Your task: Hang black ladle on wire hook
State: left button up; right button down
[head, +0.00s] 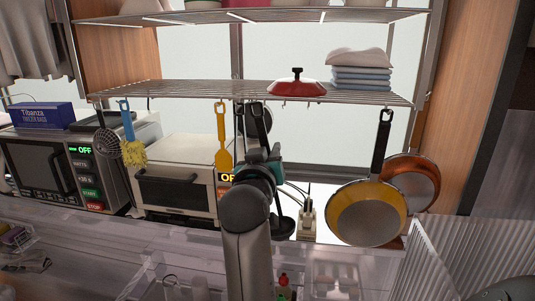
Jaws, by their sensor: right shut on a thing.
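The black ladle (283,227) hangs below and just right of my right gripper, bowl down, near the middle of the head view. My right gripper (268,162) is shut on the ladle, in front of the white toaster oven and below the wire shelf. My own arm and hand hide much of the handle, and I cannot tell whether its top touches a hook. The lower wire shelf (190,90) carries the hooks along its front edge. My left gripper is not in view.
A yellow spatula (221,140) and dark utensils (257,118) hang close by the gripper. A yellow pan (366,213) and a copper pan (411,182) hang at right. A red lid (297,84) and folded cloths (360,75) lie on the shelf.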

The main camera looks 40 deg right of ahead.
jog(key=f+b+x, duration=0.1)
jog(key=x, duration=0.6)
jog(key=shift+w+d+f+b, duration=0.2)
jog(key=shift+d+f+b, duration=0.1)
jog(key=shift+d+b, duration=0.1)
dwell(0.4)
dwell(0.6)
jog(key=c, duration=0.7)
grip_release()
jog(key=shift+f, duration=0.1)
jog(key=shift+a, duration=0.1)
